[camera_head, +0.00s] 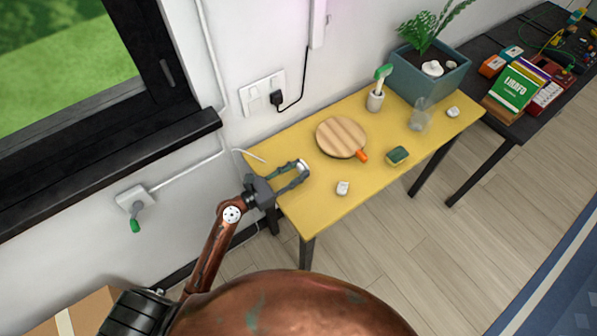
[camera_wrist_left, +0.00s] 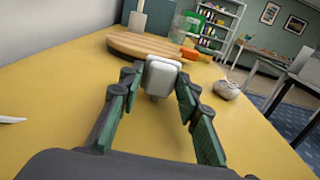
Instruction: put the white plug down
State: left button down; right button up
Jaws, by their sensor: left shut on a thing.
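My left gripper (camera_head: 301,172) reaches over the left end of the yellow table (camera_head: 320,211) and is shut on the white plug (camera_head: 303,165). In the left wrist view the plug (camera_wrist_left: 163,72) sits between the fingertips (camera_wrist_left: 160,82), with its pale, rounded-square face showing. Its underside is close to the yellow tabletop (camera_wrist_left: 60,90); I cannot tell whether it touches. My right gripper is not in view.
A round wooden board (camera_head: 341,137) with an orange object (camera_head: 362,156) lies beyond the gripper. A small whitish lump (camera_head: 343,188) is to its right. A green sponge-like block (camera_head: 398,155), glass (camera_head: 420,116) and planter (camera_head: 429,76) stand farther right. Bare tabletop surrounds the plug.

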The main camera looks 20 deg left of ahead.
pick_arm(q)
jog(key=shift+r, duration=0.15)
jog(key=shift+f, duration=0.6)
jog(key=c, duration=1.4)
grip_release()
jog(key=shift+c, duration=0.2)
